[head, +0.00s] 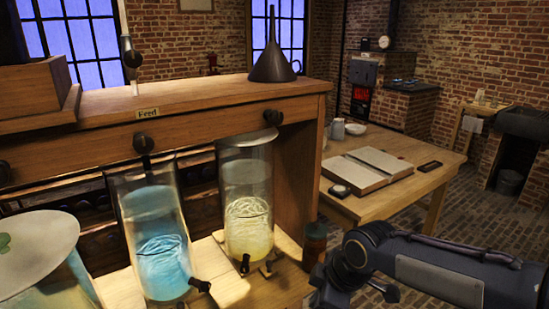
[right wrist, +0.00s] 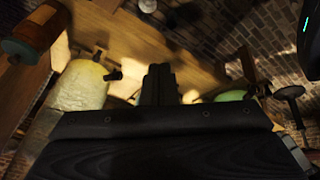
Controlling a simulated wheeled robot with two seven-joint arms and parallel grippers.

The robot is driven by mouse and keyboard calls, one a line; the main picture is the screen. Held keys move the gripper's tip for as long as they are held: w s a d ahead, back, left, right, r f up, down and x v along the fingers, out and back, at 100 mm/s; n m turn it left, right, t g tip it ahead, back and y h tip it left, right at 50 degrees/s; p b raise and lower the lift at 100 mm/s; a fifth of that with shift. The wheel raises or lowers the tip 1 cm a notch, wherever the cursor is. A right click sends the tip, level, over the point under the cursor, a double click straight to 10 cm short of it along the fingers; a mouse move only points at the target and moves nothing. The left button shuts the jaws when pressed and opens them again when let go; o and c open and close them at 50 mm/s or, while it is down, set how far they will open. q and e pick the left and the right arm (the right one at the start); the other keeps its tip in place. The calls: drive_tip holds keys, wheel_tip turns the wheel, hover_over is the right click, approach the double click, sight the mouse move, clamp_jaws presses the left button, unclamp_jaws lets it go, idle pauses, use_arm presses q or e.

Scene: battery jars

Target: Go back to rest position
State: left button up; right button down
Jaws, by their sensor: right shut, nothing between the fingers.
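My right arm comes in from the right in the head view, its forward end near the bench's front right corner. In the right wrist view my right gripper (right wrist: 158,82) is shut with nothing between its fingers. A glass jar of blue liquid (head: 158,235) and a glass jar of yellowish liquid (head: 248,215) stand on the bench, to the left of my right arm. A pale yellow jar (right wrist: 80,88) shows left of the gripper in the right wrist view. My left gripper is not in view.
A funnel (head: 274,58) sits on the wooden shelf (head: 205,103). A side table (head: 415,152) with an open book (head: 367,170) stands behind my arm. Brick floor shows at right.

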drive_tip(key=s+d+r+m+t+p, duration=0.1)
drive_tip(key=s+d+m, duration=0.5)
drive_tip(key=s+m, duration=0.2)
drive_tip(key=s+d+r+m+t+p, duration=0.1)
drive_tip(key=s+d+m+p, duration=0.1)
drive_tip(key=s+d+m, duration=0.4)
drive_tip(key=s+m, duration=0.2)
drive_tip(key=s, duration=0.3)
drive_tip(key=shift+r+m+t, duration=0.3)
drive_tip(key=shift+r, duration=0.1)
drive_tip(key=shift+w+a, duration=0.1)
drive_tip(key=shift+a, duration=0.05)
